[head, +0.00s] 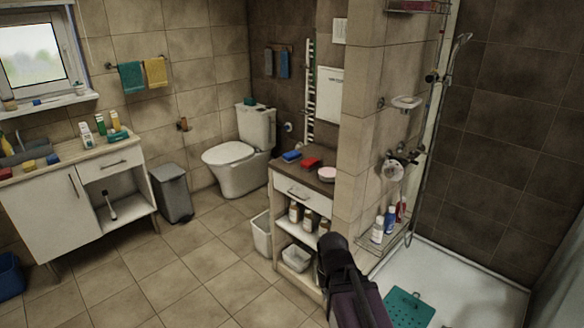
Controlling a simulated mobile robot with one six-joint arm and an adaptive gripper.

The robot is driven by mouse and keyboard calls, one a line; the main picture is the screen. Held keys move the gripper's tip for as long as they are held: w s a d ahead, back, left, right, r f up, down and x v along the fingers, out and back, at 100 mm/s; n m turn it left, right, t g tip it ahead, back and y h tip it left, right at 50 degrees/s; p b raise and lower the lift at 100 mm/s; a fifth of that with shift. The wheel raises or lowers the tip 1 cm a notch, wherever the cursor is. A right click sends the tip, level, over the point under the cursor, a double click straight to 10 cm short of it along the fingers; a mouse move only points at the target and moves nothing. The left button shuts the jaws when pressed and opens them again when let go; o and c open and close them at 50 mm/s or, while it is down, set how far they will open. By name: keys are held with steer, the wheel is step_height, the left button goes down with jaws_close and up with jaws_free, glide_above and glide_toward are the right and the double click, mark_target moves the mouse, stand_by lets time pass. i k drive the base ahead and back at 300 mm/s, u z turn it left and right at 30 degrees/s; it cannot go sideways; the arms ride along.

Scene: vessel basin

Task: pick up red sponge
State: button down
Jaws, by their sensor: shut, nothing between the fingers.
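A red sponge-like block (311,162) lies on the dark top of the small cabinet (303,196), between a blue block and a round pink item. It looks flat and small. Part of my dark arm rises from the bottom of the head view, in front of the cabinet's lower right side. No gripper fingers can be made out, and the arm is apart from the red sponge in the picture.
The blue block (291,155) and pink item (327,174) flank the sponge closely. A tiled wall (360,150) stands right of the cabinet, beside the shower tray (462,280). A white bin (262,234) stands left of the cabinet.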

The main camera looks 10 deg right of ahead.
mark_target(308, 165)
steer(key=z, duration=0.1)
steer(key=i, duration=0.95)
steer(key=u, duration=0.15)
steer(key=k, duration=0.95)
steer(key=z, duration=0.15)
steer(key=i, duration=0.6)
